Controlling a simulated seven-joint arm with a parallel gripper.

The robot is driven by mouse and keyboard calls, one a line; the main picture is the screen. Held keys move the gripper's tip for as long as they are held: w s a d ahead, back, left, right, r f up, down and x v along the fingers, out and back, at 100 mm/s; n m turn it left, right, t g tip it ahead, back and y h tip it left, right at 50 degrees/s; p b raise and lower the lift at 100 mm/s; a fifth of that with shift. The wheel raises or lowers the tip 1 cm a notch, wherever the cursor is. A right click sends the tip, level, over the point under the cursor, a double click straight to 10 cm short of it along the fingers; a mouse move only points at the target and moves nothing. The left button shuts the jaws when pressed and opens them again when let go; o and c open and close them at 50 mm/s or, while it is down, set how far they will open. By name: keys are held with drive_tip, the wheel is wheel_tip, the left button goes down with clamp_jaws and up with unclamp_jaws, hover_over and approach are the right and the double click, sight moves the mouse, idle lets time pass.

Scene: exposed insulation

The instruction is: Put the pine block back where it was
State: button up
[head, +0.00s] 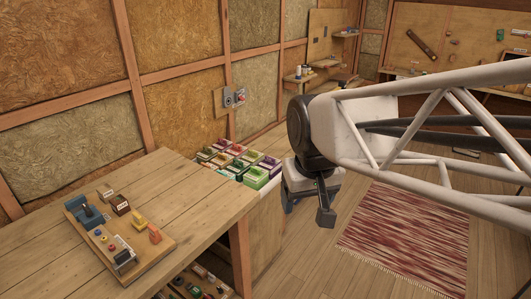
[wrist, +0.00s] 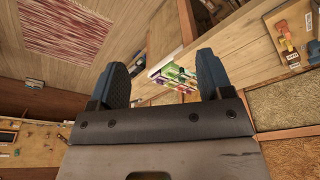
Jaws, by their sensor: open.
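A wooden board (head: 155,258) lies on the workbench at the left with small blocks on it. A pale wood-coloured block (head: 104,190) near its back edge looks most like the pine block, though it is too small to be sure. My gripper (head: 306,207) hangs in the air right of the bench, well away from the board. In the wrist view my gripper (wrist: 162,68) has its blue fingers spread with nothing between them held.
The bench (head: 52,245) has clear room around the board. A red rug (head: 405,232) lies on the floor. A switch box (head: 234,97) is on the wall.

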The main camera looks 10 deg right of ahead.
drive_tip(key=s+d+f+m, duration=0.1)
drive_tip(key=s+d+f, duration=0.2)
drive_tip(key=s, duration=0.5)
drive_tip(key=shift+f, duration=0.45)
idle(0.8)
